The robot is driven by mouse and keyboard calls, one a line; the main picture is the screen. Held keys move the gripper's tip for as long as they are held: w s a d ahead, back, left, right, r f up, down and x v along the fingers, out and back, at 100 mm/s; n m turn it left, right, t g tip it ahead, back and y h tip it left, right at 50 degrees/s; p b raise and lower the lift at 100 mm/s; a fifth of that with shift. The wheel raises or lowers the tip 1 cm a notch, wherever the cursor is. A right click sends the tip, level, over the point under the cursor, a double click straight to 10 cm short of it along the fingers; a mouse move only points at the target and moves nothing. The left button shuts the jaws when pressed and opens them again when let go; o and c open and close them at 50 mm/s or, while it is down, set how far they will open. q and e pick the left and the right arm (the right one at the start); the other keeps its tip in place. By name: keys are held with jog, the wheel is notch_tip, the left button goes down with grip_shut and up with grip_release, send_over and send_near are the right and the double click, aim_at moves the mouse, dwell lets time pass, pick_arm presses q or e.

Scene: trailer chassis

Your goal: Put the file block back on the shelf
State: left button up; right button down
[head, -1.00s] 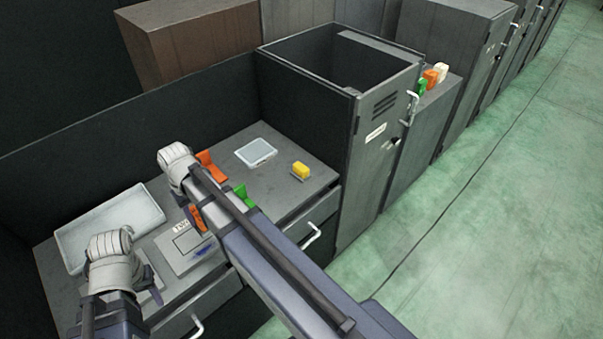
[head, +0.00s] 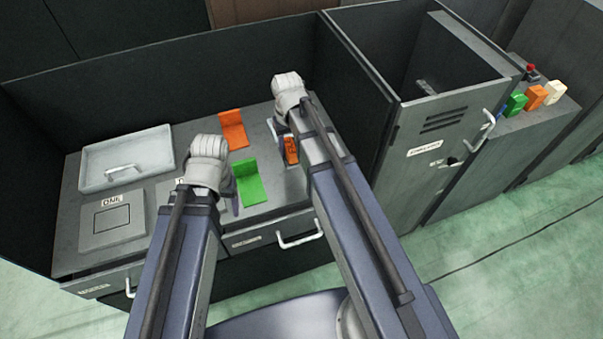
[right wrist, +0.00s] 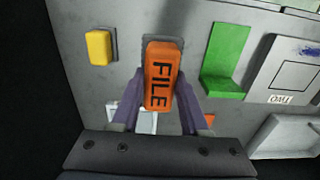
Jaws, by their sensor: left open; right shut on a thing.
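The orange file block (head: 291,151), lettered FILE, is held between the purple fingers of my right gripper (head: 284,140), above the grey worktop (head: 75,235). In the right wrist view the file block (right wrist: 161,72) stands between the two fingers of the right gripper (right wrist: 158,92), with a dark grey patch partly hidden behind it. A yellow block (right wrist: 98,47) lies to its left and a green L-shaped piece (right wrist: 226,62) to its right. My left gripper (head: 232,203) is open over the worktop, near the green piece (head: 249,187); its tips are partly hidden. I cannot tell which surface is the shelf.
An orange L-shaped piece (head: 232,128) stands behind the green one. A pale lidded tray (head: 127,160) and a labelled plate (head: 112,218) are at left. A tall open-topped cabinet (head: 425,135) borders the worktop at right. Green, orange and white blocks (head: 535,97) stand beyond it.

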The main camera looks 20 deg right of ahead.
pick_arm(q)
jog(key=shift+o, duration=0.2)
jog(key=shift+f, duration=0.3)
pick_arm(e)
jog(key=shift+f, duration=0.3)
jog(key=shift+f, duration=0.3)
pick_arm(q)
notch_tip(320, 180, down, 6)
jog(key=b, duration=0.6)
pick_arm(e)
notch_tip(320, 180, down, 6)
jog(key=shift+r, duration=0.2)
pick_arm(q)
jog(key=shift+f, duration=0.15)
pick_arm(e)
jog(key=shift+f, duration=0.1)
pick_arm(q)
notch_tip(320, 180, down, 4)
jog(key=b, duration=0.3)
jog(key=shift+a+r+b, duration=0.1)
jog(key=shift+r+b, duration=0.1)
jog(key=shift+b, duration=0.2)
pick_arm(e)
notch_tip(320, 180, down, 4)
jog(key=shift+r, duration=0.25)
jog(key=shift+f, duration=0.15)
jog(key=shift+c, duration=2.1)
grip_release()
pick_arm(q)
jog(key=shift+f, duration=0.1)
